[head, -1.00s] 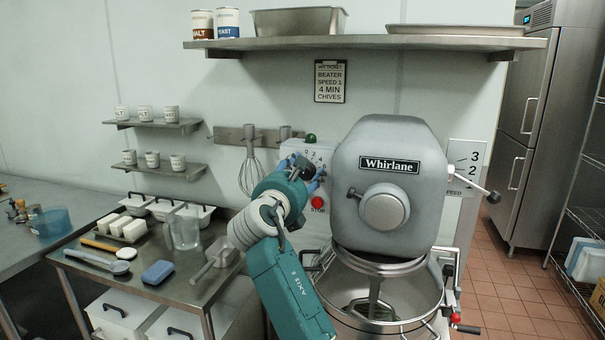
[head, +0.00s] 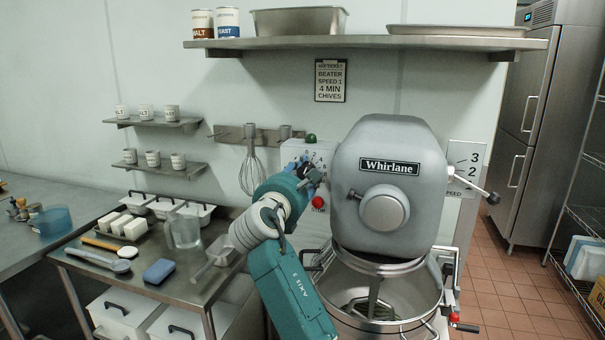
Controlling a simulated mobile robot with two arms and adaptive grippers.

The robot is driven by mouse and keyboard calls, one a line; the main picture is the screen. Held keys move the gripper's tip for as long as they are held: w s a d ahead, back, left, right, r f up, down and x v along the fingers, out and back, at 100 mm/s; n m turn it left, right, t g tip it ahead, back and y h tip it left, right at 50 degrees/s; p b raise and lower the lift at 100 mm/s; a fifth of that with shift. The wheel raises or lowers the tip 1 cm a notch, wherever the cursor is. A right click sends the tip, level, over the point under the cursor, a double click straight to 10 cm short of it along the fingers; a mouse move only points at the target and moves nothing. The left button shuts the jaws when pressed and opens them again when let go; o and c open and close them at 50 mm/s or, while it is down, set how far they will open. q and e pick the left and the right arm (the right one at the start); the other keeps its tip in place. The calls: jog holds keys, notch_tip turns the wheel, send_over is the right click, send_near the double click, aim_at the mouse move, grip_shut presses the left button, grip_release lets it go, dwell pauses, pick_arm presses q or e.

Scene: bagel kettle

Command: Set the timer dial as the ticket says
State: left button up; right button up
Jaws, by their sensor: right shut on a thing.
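The ticket (head: 331,81) hangs on the wall under the shelf and reads beater, speed 1, 4 min, chives. The timer panel (head: 320,150) is a pale box with numbers, left of the grey Whirlane mixer (head: 390,165). A green button (head: 310,138) sits on top of it and a red stop button (head: 318,202) below. My right gripper (head: 309,173) is at the panel's face, shut at the dial. The dial itself and its pointer are mostly hidden behind the fingers, so its setting cannot be read. My left gripper is not in view.
The steel mixer bowl (head: 385,290) stands under the mixer head. A speed lever (head: 478,186) sticks out at its right. A whisk (head: 250,170) hangs left of the panel. A steel table (head: 190,285) with a jug, scoop and blue sponge stands at left.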

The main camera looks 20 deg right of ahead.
jog(key=m, duration=0.5)
jog(key=shift+d+r, duration=0.1)
jog(key=shift+r, duration=0.2)
dwell(0.4)
jog(key=o, duration=0.9)
jog(key=shift+o, duration=0.2)
jog(key=shift+s+d, duration=0.15)
jog(key=shift+s, duration=0.05)
jog(key=shift+f, duration=0.1)
jog(key=v, duration=0.7)
jog(key=shift+s, duration=0.2)
